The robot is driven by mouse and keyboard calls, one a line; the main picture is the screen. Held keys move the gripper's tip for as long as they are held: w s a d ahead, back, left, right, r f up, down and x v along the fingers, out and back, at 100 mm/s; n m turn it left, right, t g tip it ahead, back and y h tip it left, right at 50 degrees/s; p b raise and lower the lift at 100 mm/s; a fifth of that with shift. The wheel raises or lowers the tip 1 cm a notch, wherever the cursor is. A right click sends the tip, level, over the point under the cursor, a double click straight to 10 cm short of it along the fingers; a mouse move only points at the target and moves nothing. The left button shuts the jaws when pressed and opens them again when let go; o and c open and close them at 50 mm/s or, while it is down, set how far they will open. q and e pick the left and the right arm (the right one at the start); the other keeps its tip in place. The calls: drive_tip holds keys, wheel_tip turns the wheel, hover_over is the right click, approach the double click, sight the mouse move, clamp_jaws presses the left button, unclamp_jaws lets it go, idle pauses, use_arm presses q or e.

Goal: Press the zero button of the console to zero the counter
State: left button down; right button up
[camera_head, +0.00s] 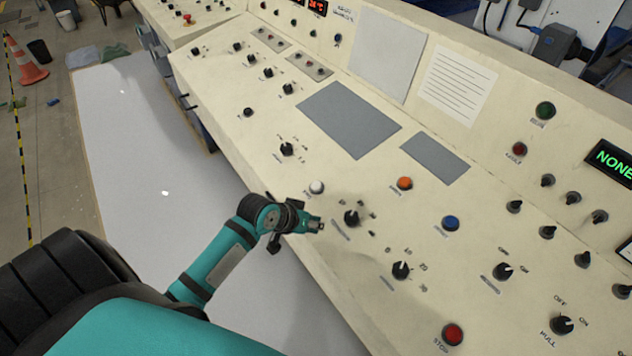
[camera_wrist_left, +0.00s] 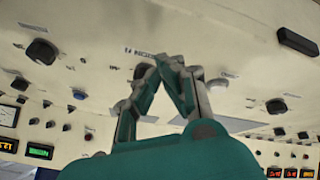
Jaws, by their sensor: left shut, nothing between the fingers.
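The cream console (camera_head: 250,190) slopes across the head view, with several buttons and knobs. A white button (camera_head: 316,187), an orange button (camera_head: 405,183), a blue button (camera_head: 451,223) and a red button (camera_head: 453,334) are on its near panel. Their labels are too small to read, so I cannot tell which is the zero button. My left gripper (camera_head: 316,226) is shut and empty, over the panel's near edge, below the white button and left of a black knob (camera_head: 352,217). Its closed fingertips also show in the left wrist view (camera_wrist_left: 172,63), in front of the panel. My right gripper is out of view.
More black knobs (camera_head: 401,270) stand up from the panel around the buttons. A green-lit display (camera_head: 611,163) reads "NONE" at the right. Pale floor (camera_head: 150,150) lies left of the console.

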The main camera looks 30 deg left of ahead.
use_arm(q)
drive_tip(key=w+a+r+n+t, duration=0.3)
drive_tip(key=w+a+r+n, duration=0.2)
drive_tip(key=w+a, duration=0.6)
wheel_tip(320, 180, up, 3)
drive_tip(key=shift+w+f+t, duration=0.2)
drive_tip(key=shift+w+t, duration=0.2)
drive_tip(key=shift+w, duration=0.25)
drive_tip(key=shift+f, duration=0.1)
drive_tip(key=b, duration=0.7)
hover_over(311, 186)
drive_tip(key=f, duration=0.6)
drive_tip(key=shift+s+a+f, duration=0.1)
drive_tip(key=shift+s+f, duration=0.15)
drive_tip(key=shift+f, duration=0.05)
drive_tip(key=shift+w+f+b, duration=0.3)
drive_tip(key=shift+f+b, duration=0.3)
drive_tip(key=shift+f, duration=0.3)
